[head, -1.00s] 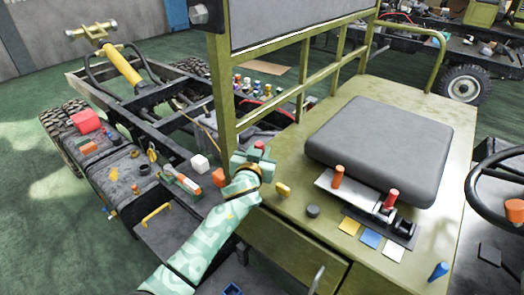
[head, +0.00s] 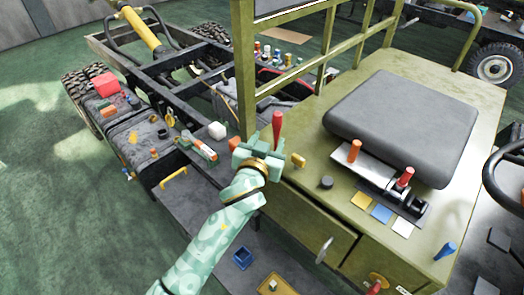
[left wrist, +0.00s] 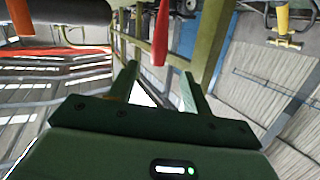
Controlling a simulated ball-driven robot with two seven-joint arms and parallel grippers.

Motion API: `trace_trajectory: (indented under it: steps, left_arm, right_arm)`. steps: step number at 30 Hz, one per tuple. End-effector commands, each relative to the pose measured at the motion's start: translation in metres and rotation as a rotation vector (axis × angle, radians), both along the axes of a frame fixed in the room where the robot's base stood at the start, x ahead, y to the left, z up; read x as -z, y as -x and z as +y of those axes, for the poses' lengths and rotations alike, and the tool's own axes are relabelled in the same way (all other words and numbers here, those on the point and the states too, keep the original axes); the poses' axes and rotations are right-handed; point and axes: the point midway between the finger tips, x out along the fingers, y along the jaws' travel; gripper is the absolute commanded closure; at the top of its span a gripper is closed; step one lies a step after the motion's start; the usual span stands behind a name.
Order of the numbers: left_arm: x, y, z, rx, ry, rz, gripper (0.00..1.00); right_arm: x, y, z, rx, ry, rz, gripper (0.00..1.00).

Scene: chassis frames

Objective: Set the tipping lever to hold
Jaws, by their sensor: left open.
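A red lever handle (head: 277,129) stands upright beside the olive frame, right at my left gripper (head: 258,148). In the left wrist view the red handle (left wrist: 161,36) shows between the lines of my open fingers (left wrist: 160,82), at about their tips. I cannot tell whether it touches them. On the seat box a grey bracket carries a lever with an orange grip (head: 354,151) and one with a red grip (head: 404,178). A yellow plate (head: 362,200), a blue plate (head: 382,213) and a white plate (head: 403,229) lie in front. No hold marking is legible. My right gripper is out of view.
The olive frame post (head: 245,75) rises close behind my left gripper. A yellow knob (head: 298,160) and a black knob (head: 326,182) are to its right. The dark seat cushion (head: 405,120) is farther right.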

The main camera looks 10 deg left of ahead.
Motion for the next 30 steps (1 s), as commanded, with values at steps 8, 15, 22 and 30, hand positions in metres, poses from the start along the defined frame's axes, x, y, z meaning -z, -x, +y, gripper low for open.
trace_trajectory:
  steps: [8, 15, 22, 30]
  left_arm:
    - [-0.007, 0.048, 0.005, 0.001, 0.002, 0.001, 0.51]
    - [-0.009, 0.055, 0.005, 0.000, 0.000, 0.000, 0.51]
    - [-0.009, 0.054, 0.005, 0.000, 0.000, 0.000, 0.51]
    - [-0.009, 0.054, 0.005, 0.000, 0.000, 0.000, 0.51]
  right_arm:
    - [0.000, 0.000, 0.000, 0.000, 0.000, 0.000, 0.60]
    - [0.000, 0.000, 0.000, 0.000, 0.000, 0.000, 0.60]
    - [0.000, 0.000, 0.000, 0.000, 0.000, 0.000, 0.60]
    - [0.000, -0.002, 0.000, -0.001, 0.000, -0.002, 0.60]
